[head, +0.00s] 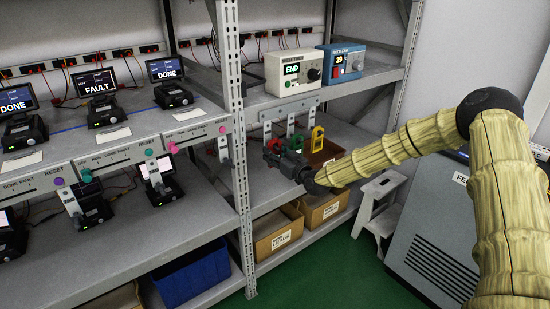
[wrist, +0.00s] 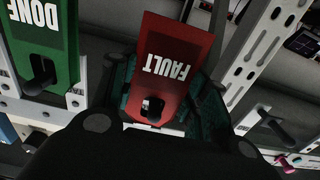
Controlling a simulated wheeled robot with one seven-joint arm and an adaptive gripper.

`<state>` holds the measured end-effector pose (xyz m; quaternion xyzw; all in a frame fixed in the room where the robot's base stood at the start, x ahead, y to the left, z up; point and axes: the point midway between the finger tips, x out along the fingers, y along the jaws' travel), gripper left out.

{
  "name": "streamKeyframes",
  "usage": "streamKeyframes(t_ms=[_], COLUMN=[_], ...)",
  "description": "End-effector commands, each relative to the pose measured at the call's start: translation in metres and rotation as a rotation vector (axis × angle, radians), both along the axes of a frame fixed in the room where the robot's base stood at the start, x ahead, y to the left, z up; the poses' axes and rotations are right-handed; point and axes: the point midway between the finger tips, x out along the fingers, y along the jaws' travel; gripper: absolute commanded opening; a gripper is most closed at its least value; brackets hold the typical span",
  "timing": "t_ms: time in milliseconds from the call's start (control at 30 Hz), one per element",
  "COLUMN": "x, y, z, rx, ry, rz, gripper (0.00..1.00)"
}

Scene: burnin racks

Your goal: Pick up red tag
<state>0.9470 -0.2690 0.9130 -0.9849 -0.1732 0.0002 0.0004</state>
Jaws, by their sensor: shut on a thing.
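The red tag (wrist: 168,68) bears the word FAULT, upside down in the wrist view, and has a hole near its lower end. My gripper (wrist: 153,108) is shut on it, with the dark fingers around that lower end.
A green DONE tag (wrist: 50,45) hangs close beside the red one. A yellow tag (head: 317,137) hangs to the right in the head view. A rack upright (head: 238,130) stands left of my gripper. Timer boxes (head: 293,72) sit on the shelf above; cardboard bins (head: 278,232) are below.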

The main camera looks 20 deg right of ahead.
Motion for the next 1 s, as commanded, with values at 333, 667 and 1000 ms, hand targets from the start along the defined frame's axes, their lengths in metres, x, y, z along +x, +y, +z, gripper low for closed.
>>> streamKeyframes(t_ms=[333, 667, 1000], x=[-0.073, -0.139, -0.167], y=[-0.027, -0.051, -0.06], z=[0.0, 0.001, 0.001], rx=[0.004, 0.002, 0.0], ry=[-0.001, -0.002, -0.001], rz=[-0.002, -0.001, 0.0], gripper=[0.29, 0.29, 0.29])
